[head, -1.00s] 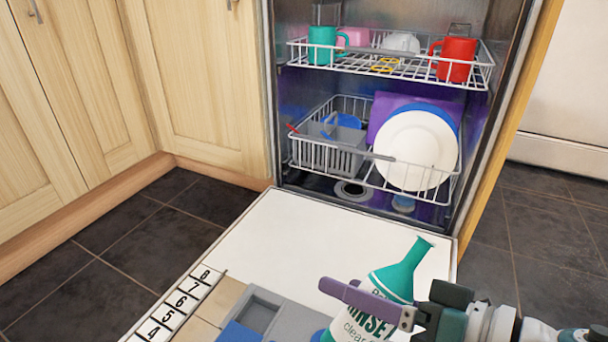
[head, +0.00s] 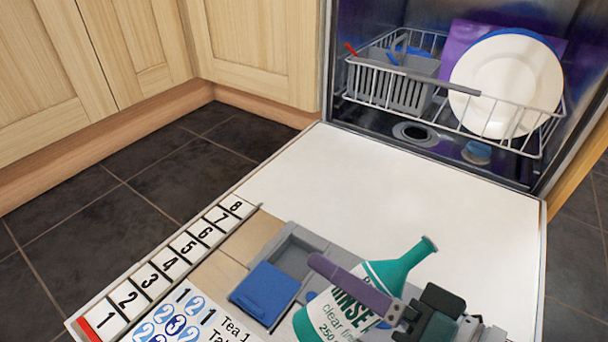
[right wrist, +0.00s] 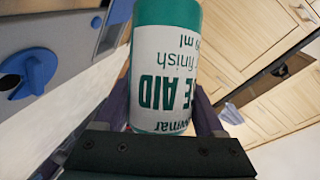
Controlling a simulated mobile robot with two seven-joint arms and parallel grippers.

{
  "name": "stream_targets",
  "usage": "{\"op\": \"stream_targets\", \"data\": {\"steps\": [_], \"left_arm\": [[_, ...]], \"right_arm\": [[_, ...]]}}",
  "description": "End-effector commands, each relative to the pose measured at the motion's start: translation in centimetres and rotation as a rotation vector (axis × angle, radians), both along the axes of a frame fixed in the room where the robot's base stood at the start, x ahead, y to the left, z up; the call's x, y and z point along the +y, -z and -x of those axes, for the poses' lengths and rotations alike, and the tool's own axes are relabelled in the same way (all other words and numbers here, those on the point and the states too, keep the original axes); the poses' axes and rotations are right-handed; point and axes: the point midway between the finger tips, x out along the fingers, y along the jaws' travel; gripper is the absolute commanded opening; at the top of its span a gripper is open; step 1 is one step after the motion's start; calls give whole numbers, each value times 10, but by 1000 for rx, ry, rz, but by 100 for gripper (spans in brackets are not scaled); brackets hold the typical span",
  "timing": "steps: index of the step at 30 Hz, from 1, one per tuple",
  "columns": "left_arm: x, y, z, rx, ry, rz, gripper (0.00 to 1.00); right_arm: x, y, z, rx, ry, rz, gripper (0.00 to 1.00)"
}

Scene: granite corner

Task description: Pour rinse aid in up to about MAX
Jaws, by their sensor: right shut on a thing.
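My right gripper (head: 362,292) is shut on the rinse aid bottle (head: 399,269), a green bottle with a white label. The bottle leans, its neck up and to the right in the head view. Its lower part fills the middle of the right wrist view (right wrist: 166,70), between the purple fingers. The bottle is over or beside the grey dispenser (head: 318,243) on the open door; the gap is hard to tell. A blue lid (head: 266,291) lies on the dispenser's left part. A round blue cap (right wrist: 30,72) shows in the right wrist view, mostly hidden in the head view. No MAX mark is readable. My left gripper is not in view.
The dishwasher door (head: 340,190) lies open and flat, its far part clear. The lower rack (head: 385,92) holds a white plate (head: 505,85) and a cutlery basket. A number strip (head: 165,262) runs along the door's left edge. Cabinets (head: 150,50) stand at the left.

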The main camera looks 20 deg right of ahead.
Motion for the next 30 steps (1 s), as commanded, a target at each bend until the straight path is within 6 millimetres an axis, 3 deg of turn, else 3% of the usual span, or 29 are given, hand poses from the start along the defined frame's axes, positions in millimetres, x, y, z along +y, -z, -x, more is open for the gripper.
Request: {"op": "stream_targets", "data": {"steps": [3, 12, 30], "left_arm": [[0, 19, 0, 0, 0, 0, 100], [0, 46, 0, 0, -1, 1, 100], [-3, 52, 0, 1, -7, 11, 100]], "right_arm": [[2, 14, 0, 7, 0, -47, 0], [7, 31, 1, 24, 0, -147, 0], [9, 34, 2, 33, -1, -186, 0]]}}
